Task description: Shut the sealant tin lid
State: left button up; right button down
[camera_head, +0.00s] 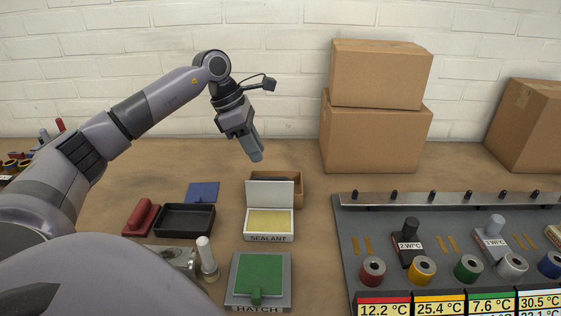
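The sealant tin (269,227) stands on the table in the middle of the head view, a white box labelled SEALANT with yellowish contents. Its lid (270,193) stands open, raised upright at the tin's back edge. My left gripper (256,156) hangs above and behind the tin, up and slightly left of the lid, apart from it and pointing down. Its fingers look close together, but the angle hides any gap between them. My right gripper is not in view.
A wooden box (290,185) sits right behind the tin. A black tray (184,220) and red block (141,216) lie to its left, a green hatch (260,277) in front. A panel with coloured rings (421,270) fills the right. Cardboard boxes (372,140) stand behind.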

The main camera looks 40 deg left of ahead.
aim_at(270, 188)
pick_arm(q)
jog(key=shift+x, duration=3.5)
jog(key=shift+s, duration=0.1)
grip_shut()
